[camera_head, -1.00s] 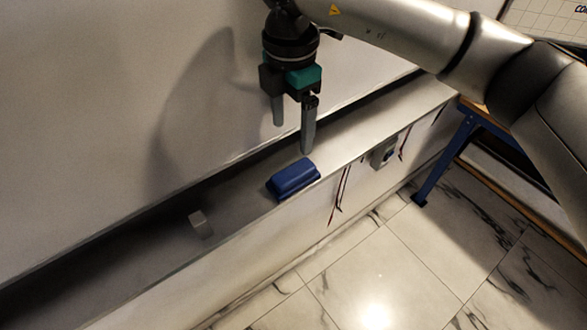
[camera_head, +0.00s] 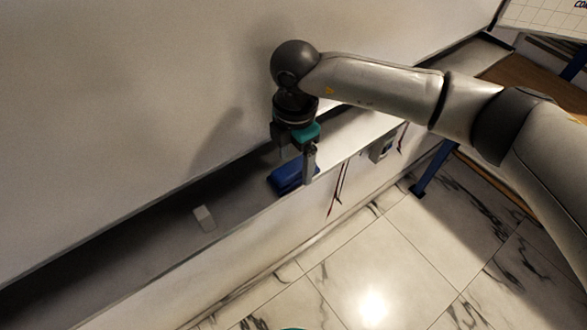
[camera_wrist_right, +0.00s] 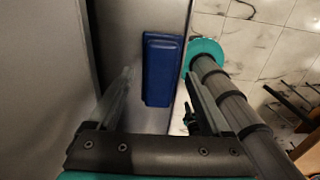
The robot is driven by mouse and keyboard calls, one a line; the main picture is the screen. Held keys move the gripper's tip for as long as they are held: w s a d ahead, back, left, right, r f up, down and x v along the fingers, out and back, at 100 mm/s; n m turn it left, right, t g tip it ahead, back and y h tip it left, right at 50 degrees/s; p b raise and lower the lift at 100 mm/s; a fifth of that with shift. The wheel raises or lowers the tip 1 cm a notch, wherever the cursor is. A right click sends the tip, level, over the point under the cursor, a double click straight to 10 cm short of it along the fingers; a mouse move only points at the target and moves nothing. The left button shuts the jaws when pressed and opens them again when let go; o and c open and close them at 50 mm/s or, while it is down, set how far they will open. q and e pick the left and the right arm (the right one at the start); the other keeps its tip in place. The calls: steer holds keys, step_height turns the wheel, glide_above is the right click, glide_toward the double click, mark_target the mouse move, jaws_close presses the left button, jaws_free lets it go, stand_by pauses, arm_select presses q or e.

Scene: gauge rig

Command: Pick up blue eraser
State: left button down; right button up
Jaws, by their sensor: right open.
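The blue eraser (camera_head: 286,179) lies on the narrow grey ledge along the wall, close to its front edge. My right gripper (camera_head: 296,169) points down at the eraser with its fingers apart. One finger partly covers the eraser's right end in the head view. In the right wrist view the eraser (camera_wrist_right: 162,70) appears between the two open fingertips (camera_wrist_right: 160,76), with clear space on both sides. I cannot tell how far the tips are above the ledge. My left gripper is not seen.
A small whitish block (camera_head: 205,219) sits on the ledge to the left. The ledge (camera_head: 150,252) has a wall behind it and a drop to the marble floor (camera_head: 400,240) in front. Dark and red cables and a small box (camera_head: 382,146) hang on its front.

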mark_target(295, 166)
steer(key=shift+c, duration=0.4)
jaws_close()
steer(key=shift+r, duration=0.15)
step_height(295, 166, up, 20)
steer(key=b, duration=0.2)
stand_by(0.4)
